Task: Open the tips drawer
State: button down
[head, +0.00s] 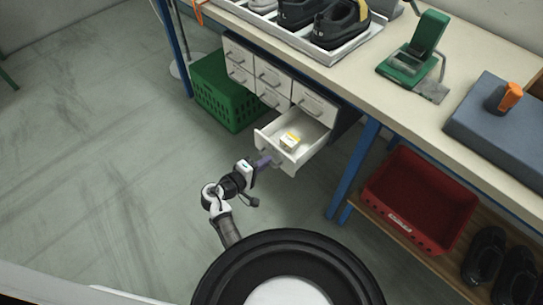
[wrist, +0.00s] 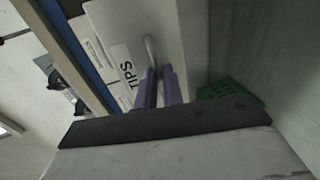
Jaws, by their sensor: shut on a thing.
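The tips drawer (head: 306,155) is the pulled-out white drawer at the lower right of the drawer cabinet under the bench. Its front, with the label "TIPS" (wrist: 127,68), fills the upper middle of the wrist view. A small yellow and white box (head: 289,141) lies inside the drawer. My gripper (head: 268,160) is at the drawer front. In the wrist view its purple fingers (wrist: 159,86) are shut on the drawer's handle (wrist: 151,50). The far part of the handle shows between and beyond the fingers.
Several closed white drawers (head: 270,76) surround the open one. A green crate (head: 222,92) stands on the floor to the left. A blue table leg (head: 354,166) and a red crate (head: 421,202) are to the right. Floor at left is clear.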

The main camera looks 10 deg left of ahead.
jog(key=shift+s+a, duration=0.1)
jog(key=shift+s, duration=0.1)
jog(key=c, duration=1.5)
grip_release()
jog(key=b+v, duration=0.2)
jog(key=v, duration=1.1)
jog(key=shift+s+a+r, duration=0.15)
jog(key=shift+s+a, duration=0.05)
jog(key=shift+s, duration=0.1)
